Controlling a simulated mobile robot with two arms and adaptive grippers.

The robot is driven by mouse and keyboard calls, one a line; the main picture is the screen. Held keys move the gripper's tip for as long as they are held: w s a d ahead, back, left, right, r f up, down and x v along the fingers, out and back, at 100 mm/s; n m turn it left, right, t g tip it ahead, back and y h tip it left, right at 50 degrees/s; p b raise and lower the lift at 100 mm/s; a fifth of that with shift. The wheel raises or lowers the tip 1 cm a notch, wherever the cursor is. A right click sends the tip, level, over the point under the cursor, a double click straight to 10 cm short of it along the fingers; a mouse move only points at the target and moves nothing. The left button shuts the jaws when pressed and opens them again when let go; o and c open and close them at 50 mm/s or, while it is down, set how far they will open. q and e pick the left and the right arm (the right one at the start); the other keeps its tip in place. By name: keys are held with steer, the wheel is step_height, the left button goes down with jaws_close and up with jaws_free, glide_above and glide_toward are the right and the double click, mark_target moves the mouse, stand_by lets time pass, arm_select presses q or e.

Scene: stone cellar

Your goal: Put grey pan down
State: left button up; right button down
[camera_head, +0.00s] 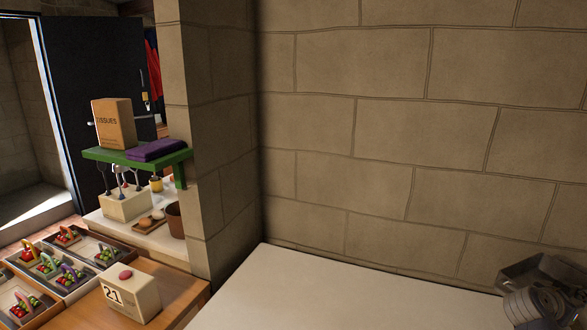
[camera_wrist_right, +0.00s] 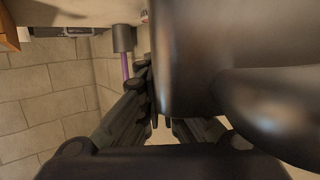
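My right gripper (camera_wrist_right: 162,122) shows in the right wrist view, with its dark fingers reaching up from the bottom. A large, dark, smooth rounded surface (camera_wrist_right: 205,55) fills the upper right of that view, very close to the fingers. It may be the grey pan, but I cannot tell. It covers part of the fingers, so I cannot see whether they are shut on anything. No pan can be made out in the head view, and my left gripper is not in view there.
A bare white tabletop (camera_head: 300,295) lies before a stone wall (camera_head: 400,120). At left are a wooden counter (camera_head: 185,290) with a calendar block (camera_head: 130,293), fruit crates (camera_head: 95,262), and a green shelf (camera_head: 110,155) with a tissue box (camera_head: 114,123). A purple rod (camera_wrist_right: 125,68) shows in the wrist view.

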steer(key=w+a+f+n+t+y, duration=0.1)
steer(key=a+n+t, duration=0.1)
steer(key=w+a+f+n+t+y, duration=0.3)
steer(key=w+a+n+t+y, duration=0.1)
steer(key=a, duration=0.1)
steer(key=shift+w+a+f+t, duration=0.1)
steer(key=shift+w+f+t, duration=0.15)
steer(key=shift+f+t, duration=0.05)
steer(key=w+a+n+t+y, duration=0.3)
steer(key=w+a+n+y, duration=0.2)
steer(key=a+n+y, duration=0.4)
steer(key=w+a+r+n+g+y, duration=0.25)
steer(key=a+r+n+y, duration=0.3)
steer(key=a, duration=0.35)
steer(key=w+a+r+n+g+y, duration=0.1)
steer(key=a+r+n+g+y, duration=0.25)
steer(key=a+r+y, duration=0.5)
steer(key=s+a+f+n+h, duration=0.1)
steer(key=s+a+f, duration=0.3)
steer(key=s, duration=0.2)
steer(key=s+a+f+h, duration=0.1)
steer(key=s+a+f, duration=0.35)
steer(key=s, duration=0.25)
steer(key=s+a, duration=0.3)
steer(key=s, duration=1.3)
steer(key=shift+s, duration=0.4)
